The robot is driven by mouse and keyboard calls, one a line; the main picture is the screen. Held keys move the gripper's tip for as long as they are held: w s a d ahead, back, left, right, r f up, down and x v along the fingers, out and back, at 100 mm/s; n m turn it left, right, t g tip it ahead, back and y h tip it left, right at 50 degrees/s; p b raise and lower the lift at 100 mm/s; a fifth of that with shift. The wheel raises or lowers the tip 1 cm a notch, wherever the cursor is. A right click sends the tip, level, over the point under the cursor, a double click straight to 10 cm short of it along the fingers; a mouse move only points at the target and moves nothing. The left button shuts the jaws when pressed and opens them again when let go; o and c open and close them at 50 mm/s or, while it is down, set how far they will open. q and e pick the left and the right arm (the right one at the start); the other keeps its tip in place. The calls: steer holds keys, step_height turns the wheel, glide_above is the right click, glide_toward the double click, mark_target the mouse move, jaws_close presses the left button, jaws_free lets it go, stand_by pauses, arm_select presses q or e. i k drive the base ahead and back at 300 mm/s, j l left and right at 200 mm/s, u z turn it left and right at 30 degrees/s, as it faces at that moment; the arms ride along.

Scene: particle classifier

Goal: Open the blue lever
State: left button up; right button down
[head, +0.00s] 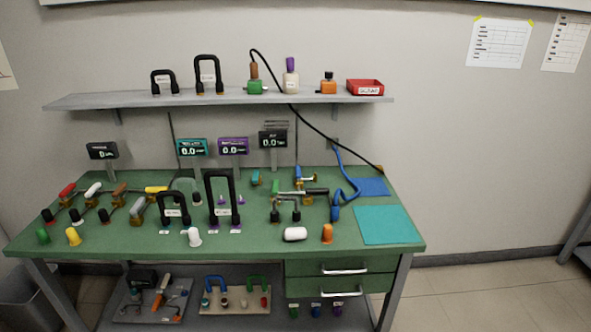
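A small blue lever (298,171) stands on a brass-coloured valve (306,180) near the back of the green workbench (150,238), right of centre. The lever looks roughly upright; its exact setting is too small to tell. A blue hose (352,178) with a thick blue end (335,212) lies to the right of it. Neither of my grippers is in view.
Red, white, brown and yellow levers (156,189) stand at the left. Black handled frames (222,172), a white cylinder (295,234) and an orange piece (327,233) crowd the middle. A shelf (215,98) hangs behind. A teal mat (385,225) lies bare at right.

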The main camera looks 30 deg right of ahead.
mark_target(297, 168)
steer(key=i+l, duration=0.1)
steer(key=l, duration=0.3)
steer(key=i+l+z, duration=0.15)
steer(key=l, duration=0.65)
steer(key=i+l+z, duration=0.1)
steer(key=l, duration=0.3)
steer(key=i+l+z, duration=0.1)
steer(key=l, duration=0.25)
steer(key=i+l, duration=0.2)
steer(key=l, duration=0.15)
steer(key=i+l+z, duration=0.1)
steer(key=l, duration=0.3)
steer(key=i, duration=0.05)
